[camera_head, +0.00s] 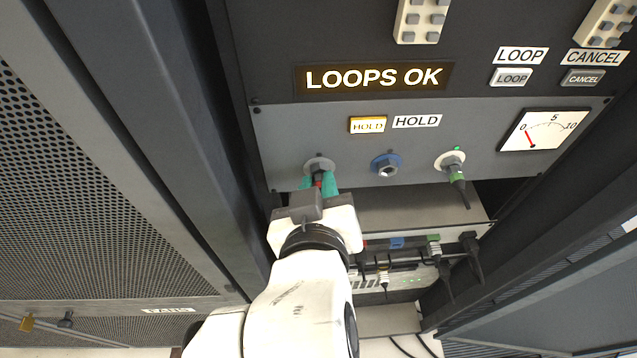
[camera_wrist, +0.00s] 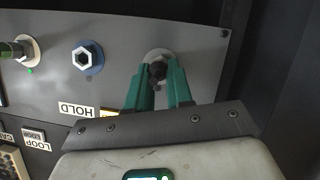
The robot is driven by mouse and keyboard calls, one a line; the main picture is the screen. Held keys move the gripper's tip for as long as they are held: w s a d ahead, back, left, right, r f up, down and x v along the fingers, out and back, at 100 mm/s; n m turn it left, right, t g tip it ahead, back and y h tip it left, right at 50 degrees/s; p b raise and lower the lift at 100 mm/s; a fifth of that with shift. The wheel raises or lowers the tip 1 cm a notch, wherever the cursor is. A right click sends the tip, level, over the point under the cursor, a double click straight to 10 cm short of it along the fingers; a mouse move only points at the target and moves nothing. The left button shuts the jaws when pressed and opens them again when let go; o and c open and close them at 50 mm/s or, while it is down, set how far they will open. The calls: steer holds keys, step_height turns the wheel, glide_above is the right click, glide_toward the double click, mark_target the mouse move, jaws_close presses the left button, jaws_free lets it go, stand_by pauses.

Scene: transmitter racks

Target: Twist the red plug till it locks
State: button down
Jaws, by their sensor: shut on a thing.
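The red plug (camera_head: 318,180) is at the left socket (camera_head: 319,165) of the grey panel in the head view. My gripper (camera_head: 318,184) has its teal fingers shut on the plug, one on each side. In the wrist view the dark end of the plug (camera_wrist: 158,71) shows between the fingertips of my gripper (camera_wrist: 158,82), in front of the pale socket ring (camera_wrist: 160,55). Most of the plug's body is hidden by the fingers and hand. I cannot tell whether it is locked.
A blue-ringed empty socket (camera_head: 386,165) sits to the right, then a green plug (camera_head: 457,178) in its socket with a green light above. A lit HOLD button (camera_head: 367,125) and a LOOPS OK display (camera_head: 374,78) are above. A lower shelf holds plugs and cables (camera_head: 440,262).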

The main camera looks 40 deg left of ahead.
steer(key=shift+w+d+m+g+y+p, duration=0.1)
steer(key=shift+m+g+y+p, duration=0.25)
steer(key=shift+m, duration=0.3)
steer(key=shift+w+d+m+g+y+p, duration=0.1)
steer(key=shift+m+g+y+p, duration=0.2)
steer(key=shift+m, duration=0.35)
steer(key=shift+w+d+m+g+y+p, duration=0.15)
steer(key=shift+m+g+y+p, duration=0.3)
steer(key=shift+m, duration=0.45)
steer(key=shift+f+m+g+y, duration=0.1)
steer(key=shift+m+g+y, duration=0.3)
steer(key=shift+m, duration=0.3)
steer(key=shift+w+m+g+y+p, duration=0.15)
steer(key=shift+m+g+y+p, duration=0.25)
steer(key=shift+m, duration=0.4)
steer(key=shift+f+m+y, duration=0.15)
steer(key=shift+m+y, duration=0.35)
steer(key=shift+m, duration=0.4)
